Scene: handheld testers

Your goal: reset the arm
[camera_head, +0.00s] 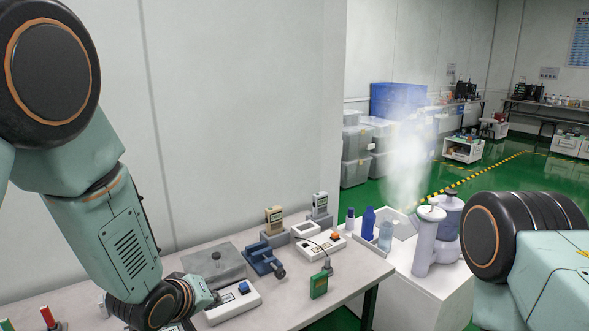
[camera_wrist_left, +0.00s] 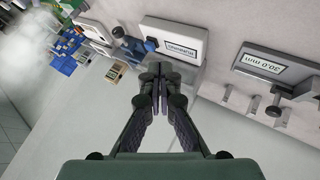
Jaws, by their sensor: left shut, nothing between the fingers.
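My left arm comes down from the upper left in the head view. Its gripper (camera_head: 211,301) is low at the front of the table, beside a white box with a blue button (camera_head: 240,301). In the left wrist view the two fingers (camera_wrist_left: 163,82) are together with nothing between them. Ahead of the fingertips there is a labelled white box (camera_wrist_left: 187,41); I cannot tell whether they touch it. My right arm shows at the right edge of the head view, but its gripper is out of view.
A white cabinet with bottles and a misting humidifier (camera_head: 428,240) stands to the right.

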